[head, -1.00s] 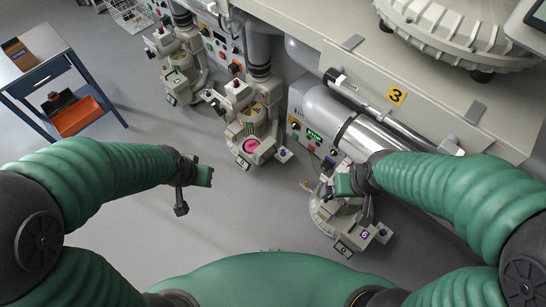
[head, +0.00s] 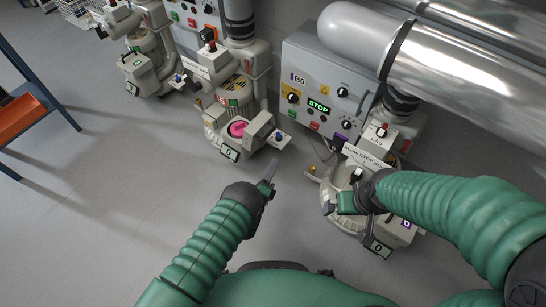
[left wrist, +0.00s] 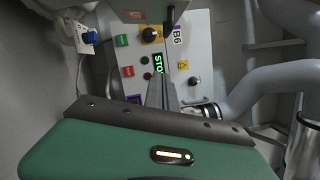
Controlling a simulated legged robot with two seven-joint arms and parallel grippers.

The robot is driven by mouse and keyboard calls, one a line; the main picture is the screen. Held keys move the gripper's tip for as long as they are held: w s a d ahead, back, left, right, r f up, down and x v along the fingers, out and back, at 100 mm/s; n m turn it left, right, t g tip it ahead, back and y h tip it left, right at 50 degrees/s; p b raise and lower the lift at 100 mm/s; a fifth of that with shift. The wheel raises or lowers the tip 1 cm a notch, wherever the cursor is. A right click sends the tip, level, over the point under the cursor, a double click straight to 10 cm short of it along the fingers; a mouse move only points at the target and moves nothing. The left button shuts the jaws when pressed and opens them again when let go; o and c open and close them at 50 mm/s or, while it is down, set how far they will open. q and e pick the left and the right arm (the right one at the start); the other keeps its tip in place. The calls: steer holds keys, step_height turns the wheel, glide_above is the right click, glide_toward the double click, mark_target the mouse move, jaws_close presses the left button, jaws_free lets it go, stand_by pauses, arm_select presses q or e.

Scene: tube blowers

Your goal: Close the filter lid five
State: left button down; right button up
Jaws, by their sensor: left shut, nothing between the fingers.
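The middle blower unit (head: 236,98) has an open round top with a pink filter (head: 238,129) showing inside. A grey boxy part (head: 260,128) stands at the right of that opening; I cannot tell if it is the lid. No number five is readable on this unit. My left gripper (head: 270,174) is shut and empty, just below and right of this unit, apart from it. Its closed fingers also show in the left wrist view (left wrist: 165,85), in front of the B6 panel. My right gripper (head: 347,202) is over the right blower unit (head: 357,237); its jaw state is unclear.
The B6 control box (head: 318,85) with a lit STOP display stands between the middle and right units. Large metal pipes (head: 450,70) run across the upper right. Another blower unit (head: 145,65) stands at the upper left. A blue-framed table (head: 45,95) is at the left edge. Floor at lower left is clear.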

mark_target(261, 134)
arm_select(q)
steer(key=w+r+b, duration=0.2)
steer(key=w+b, duration=0.4)
steer(key=w, duration=0.4)
steer(key=shift+w+d, duration=0.15)
steer(key=shift+w, duration=0.05)
steer(key=shift+r, duration=0.2)
